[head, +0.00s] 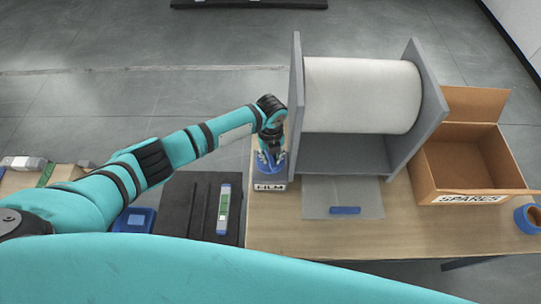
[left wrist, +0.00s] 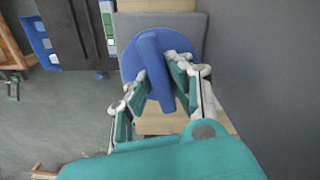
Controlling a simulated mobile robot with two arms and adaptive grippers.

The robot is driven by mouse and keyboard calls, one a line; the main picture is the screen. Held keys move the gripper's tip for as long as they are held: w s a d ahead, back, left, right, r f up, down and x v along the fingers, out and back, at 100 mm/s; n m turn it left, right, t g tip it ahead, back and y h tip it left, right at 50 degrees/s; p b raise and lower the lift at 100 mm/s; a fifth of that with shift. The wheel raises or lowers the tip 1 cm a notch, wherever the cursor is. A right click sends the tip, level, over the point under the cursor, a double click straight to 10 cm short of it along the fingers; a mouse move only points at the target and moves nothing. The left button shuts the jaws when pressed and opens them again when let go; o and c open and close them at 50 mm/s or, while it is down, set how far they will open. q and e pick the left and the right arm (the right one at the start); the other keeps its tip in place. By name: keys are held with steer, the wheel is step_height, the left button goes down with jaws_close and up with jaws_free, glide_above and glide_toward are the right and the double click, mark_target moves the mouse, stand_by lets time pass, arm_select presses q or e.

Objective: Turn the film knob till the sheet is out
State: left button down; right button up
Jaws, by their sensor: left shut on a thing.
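The film knob is a blue disc with a raised bar (left wrist: 151,52); in the head view the knob (head: 266,167) is mostly hidden under my left gripper (head: 270,148). In the left wrist view my left gripper (left wrist: 160,88) has its teal fingers on both sides of the bar, shut on it. The bar stands slightly tilted. The knob is at the left side of a grey stand that holds a large white roll (head: 362,95). A pale film sheet (head: 320,203) with a blue strip (head: 345,210) lies in front of the stand. My right gripper is not in view.
A "FILM" label (head: 270,187) is at the knob. An open cardboard box marked "SPARES" (head: 470,198) stands to the right, with a blue tape roll (head: 528,218) beside it. A dark surface (head: 182,207) with a green-and-white device (head: 223,210) is to the left.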

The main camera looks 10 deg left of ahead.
arm_select(q)
steer(key=shift+m, duration=0.5)
steer(key=c, duration=1.2)
jaws_free()
steer(key=shift+c, duration=0.2)
step_height(320, 180, up, 12)
